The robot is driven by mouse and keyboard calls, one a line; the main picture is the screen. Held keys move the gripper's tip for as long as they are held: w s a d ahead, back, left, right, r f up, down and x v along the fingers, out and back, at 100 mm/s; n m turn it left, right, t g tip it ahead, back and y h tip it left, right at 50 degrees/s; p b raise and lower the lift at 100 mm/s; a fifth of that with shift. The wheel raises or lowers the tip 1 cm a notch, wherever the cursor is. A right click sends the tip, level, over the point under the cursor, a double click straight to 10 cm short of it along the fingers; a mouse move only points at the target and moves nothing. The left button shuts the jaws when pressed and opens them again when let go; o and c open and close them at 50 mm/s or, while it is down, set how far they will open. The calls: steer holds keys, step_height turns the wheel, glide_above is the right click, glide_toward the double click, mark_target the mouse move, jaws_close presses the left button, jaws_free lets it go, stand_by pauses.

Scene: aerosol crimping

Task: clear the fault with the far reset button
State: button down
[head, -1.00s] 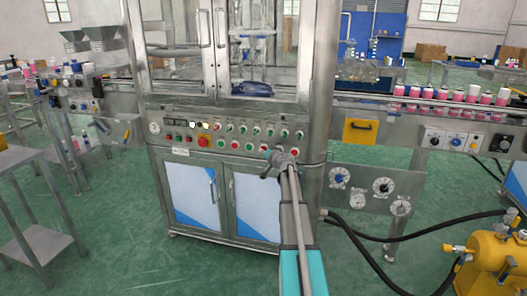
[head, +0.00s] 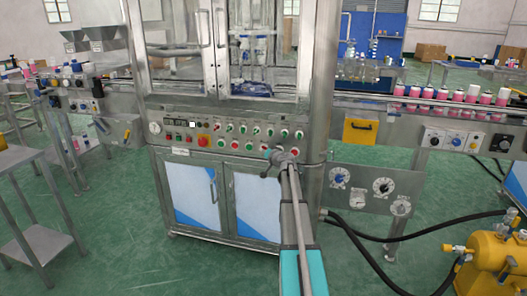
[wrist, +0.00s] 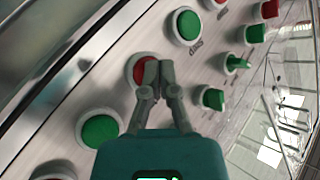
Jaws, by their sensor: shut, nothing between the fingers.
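The crimping machine's control panel (head: 225,135) carries rows of green and red buttons under the glass doors. My gripper (head: 277,154) is at the right part of the lower row in the head view and hides what is behind it. In the wrist view my gripper (wrist: 153,74) is shut and empty, its fingertips over a red button (wrist: 137,66) and covering its right part. I cannot tell whether they touch or press it. Green buttons (wrist: 100,130) and (wrist: 187,26) sit on either side of it. The labels are too small to read.
Green selector knobs (wrist: 236,63) are close to the right of the fingers in the wrist view. A large red button (head: 203,140) is at the panel's left. A conveyor with pink cans (head: 457,97) runs at right. Black hoses (head: 375,229) lie near a yellow tank (head: 490,262).

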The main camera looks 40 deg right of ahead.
stand_by(0.6)
steer(key=shift+s+a, duration=0.45)
steer(key=shift+a, duration=0.1)
steer(key=shift+a, duration=0.1)
steer(key=s+a, duration=0.1)
steer(key=a, duration=0.1)
steer(key=s+a, duration=0.1)
steer(key=s, duration=0.1)
steer(key=shift+a, duration=0.4)
steer(key=shift+a, duration=0.1)
stand_by(0.8)
